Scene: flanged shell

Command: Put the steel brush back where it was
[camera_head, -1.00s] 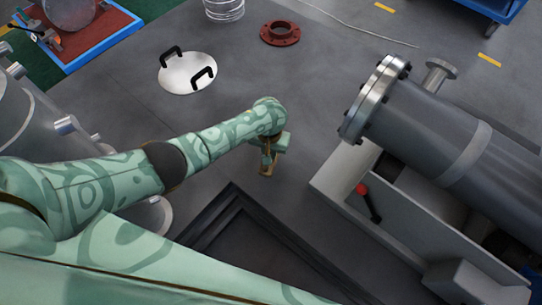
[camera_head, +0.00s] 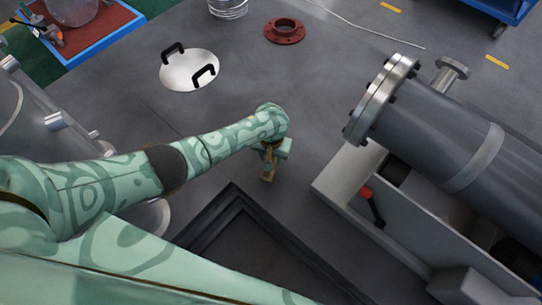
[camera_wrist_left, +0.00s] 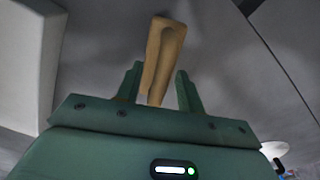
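My left gripper (camera_head: 268,166) hangs over the grey floor near the middle of the head view. It is shut on a tan wooden piece that looks like the handle of the steel brush (camera_wrist_left: 164,50). In the left wrist view the handle sits between the two green fingers (camera_wrist_left: 158,88) and sticks out past their tips. The brush's bristles cannot be made out. My right gripper is not in view.
A large grey flanged shell (camera_head: 430,120) lies on a pale stand (camera_head: 345,180) at the right, with a red-knobbed lever (camera_head: 372,203). A dark recessed frame (camera_head: 235,225) is below the gripper. A round lid (camera_head: 185,78) and red flange (camera_head: 284,32) lie on the floor beyond.

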